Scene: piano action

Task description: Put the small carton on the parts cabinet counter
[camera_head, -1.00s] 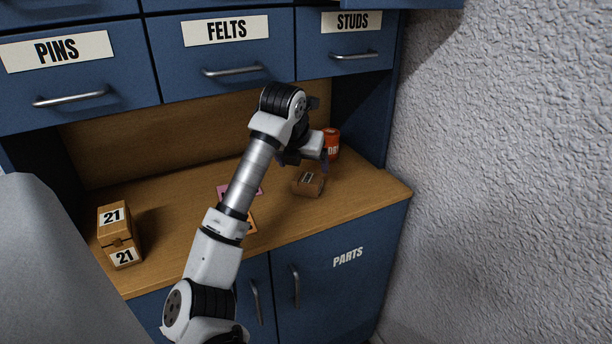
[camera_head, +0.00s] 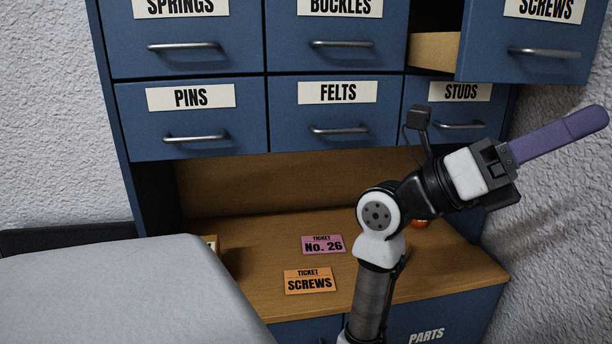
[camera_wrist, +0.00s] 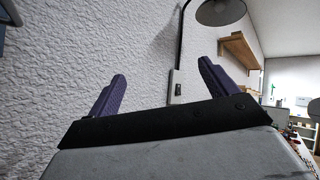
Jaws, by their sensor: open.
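The parts cabinet counter (camera_head: 254,272) is a wooden shelf below the blue drawers in the head view. The small brown carton is not visible now; my arm covers the right part of the counter. My gripper (camera_head: 597,119) is raised above the counter at the right, its purple fingers pointing right toward the wall. In the wrist view its two fingers (camera_wrist: 162,73) are spread apart with nothing between them.
The SCREWS drawer (camera_head: 532,52) stands pulled out at upper right, near my gripper. A pink ticket (camera_head: 324,245) and an orange ticket (camera_head: 310,281) lie on the counter. A red container (camera_head: 420,224) shows partly behind my arm. A rough wall (camera_head: 560,200) bounds the right.

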